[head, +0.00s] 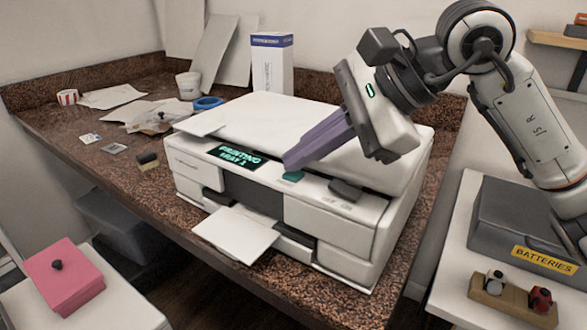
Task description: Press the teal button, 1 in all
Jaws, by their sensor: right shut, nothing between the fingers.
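The teal button (293,176) is on the front panel of a white printer (330,232), just right of its small screen (235,157). The screen shows green text that reads "PRINTING TRAY 1". My right gripper (290,162) comes in from the upper right, its purple fingers shut and empty. The fingertips are over the panel just above the teal button in the picture and hide part of its upper edge. I cannot tell whether they touch it. My left gripper is not in view.
A paper sheet (236,234) sticks out of the printer's front. A blue-and-white box (272,62) stands behind. A grey batteries case (520,222) is at right, a pink box (64,279) at lower left.

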